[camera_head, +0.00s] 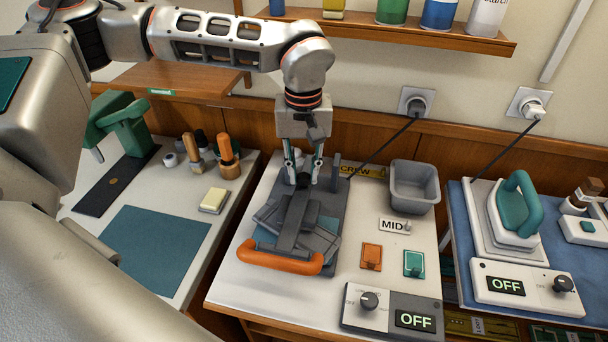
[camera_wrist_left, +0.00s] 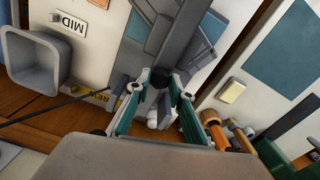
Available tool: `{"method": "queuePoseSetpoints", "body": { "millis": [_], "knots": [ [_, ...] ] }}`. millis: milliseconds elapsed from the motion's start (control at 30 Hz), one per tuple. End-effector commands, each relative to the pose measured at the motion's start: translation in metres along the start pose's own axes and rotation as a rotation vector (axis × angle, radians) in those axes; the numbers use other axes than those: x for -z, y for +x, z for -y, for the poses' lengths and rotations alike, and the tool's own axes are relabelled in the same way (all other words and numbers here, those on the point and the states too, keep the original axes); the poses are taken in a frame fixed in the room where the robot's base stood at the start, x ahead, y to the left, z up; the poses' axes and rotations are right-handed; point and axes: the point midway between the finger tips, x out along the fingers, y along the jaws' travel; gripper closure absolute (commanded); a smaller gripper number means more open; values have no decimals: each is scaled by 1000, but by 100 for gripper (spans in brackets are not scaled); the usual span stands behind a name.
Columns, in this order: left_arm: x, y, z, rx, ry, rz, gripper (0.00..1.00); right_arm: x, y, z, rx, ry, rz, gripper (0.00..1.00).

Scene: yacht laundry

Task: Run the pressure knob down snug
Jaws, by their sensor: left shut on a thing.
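The heat press (camera_head: 290,225) stands on the white worktop, with a grey arm, an orange front handle (camera_head: 280,258) and a dark grey base. The dark pressure knob (camera_head: 303,180) is at the rear of the press arm. My left gripper (camera_head: 303,182) points down from above, with its fingers closed on both sides of the knob. In the left wrist view the knob (camera_wrist_left: 160,77) sits between the fingertips and is partly hidden. I cannot tell how far down the knob is on its thread. My right gripper is not in view.
A grey bin (camera_head: 414,187), a MID sign (camera_head: 393,226), orange and green tags and a control box reading OFF (camera_head: 415,320) are right of the press. An iron-like press (camera_head: 516,215) stands further right. A shelf with cans (camera_head: 400,30) hangs above.

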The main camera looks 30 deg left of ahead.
Motion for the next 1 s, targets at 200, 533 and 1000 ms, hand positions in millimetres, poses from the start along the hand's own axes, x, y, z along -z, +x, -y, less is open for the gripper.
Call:
{"method": "queuePoseSetpoints", "body": {
  "millis": [200,533,1000],
  "knots": [
    [-1,1,0,2,48,3,90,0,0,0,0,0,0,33],
    [-1,1,0,2,293,2,90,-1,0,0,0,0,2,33],
    [0,1,0,1,290,1,71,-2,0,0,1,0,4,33]
  ]
}}
